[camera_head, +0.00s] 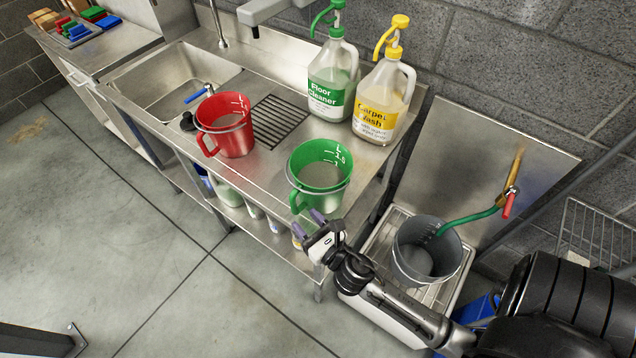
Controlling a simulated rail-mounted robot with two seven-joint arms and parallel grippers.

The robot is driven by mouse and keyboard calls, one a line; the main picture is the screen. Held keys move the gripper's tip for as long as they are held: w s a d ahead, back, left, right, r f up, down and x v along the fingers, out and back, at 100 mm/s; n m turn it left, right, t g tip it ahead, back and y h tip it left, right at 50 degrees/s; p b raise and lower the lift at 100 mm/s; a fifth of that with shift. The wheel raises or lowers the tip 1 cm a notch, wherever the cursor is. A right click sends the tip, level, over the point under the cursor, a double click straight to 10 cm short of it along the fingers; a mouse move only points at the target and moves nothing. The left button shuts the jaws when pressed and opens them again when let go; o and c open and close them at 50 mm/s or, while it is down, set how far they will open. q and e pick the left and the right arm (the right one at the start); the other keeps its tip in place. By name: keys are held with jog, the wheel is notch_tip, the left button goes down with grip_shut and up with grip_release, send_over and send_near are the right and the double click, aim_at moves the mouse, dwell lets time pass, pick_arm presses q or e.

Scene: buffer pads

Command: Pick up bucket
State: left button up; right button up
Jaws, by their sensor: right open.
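A grey bucket (402,262) stands on the slatted floor of a low metal basin at the lower right, below a tap with a green hose. The end of the hose hangs into the bucket. My right gripper (308,223) is open, with purple pads on its fingers. It is at the front edge of the steel counter, just below the green jug in the picture, to the left of the bucket and apart from it. Nothing shows between its fingers. My left gripper is not in view.
A green jug (322,176) and a red jug (232,137) stand on the steel counter (255,180). A green-labelled floor cleaner bottle (328,95) and a yellow-labelled carpet wash bottle (378,118) stand behind. A low metal basin (385,235) surrounds the bucket.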

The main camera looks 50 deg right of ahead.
aim_at(296, 210)
jog(key=shift+w+d, duration=0.25)
jog(key=shift+w, duration=1.1)
jog(key=shift+w+d, duration=0.2)
jog(key=shift+w, duration=1.1)
grip_shut()
jog(key=shift+r, duration=0.2)
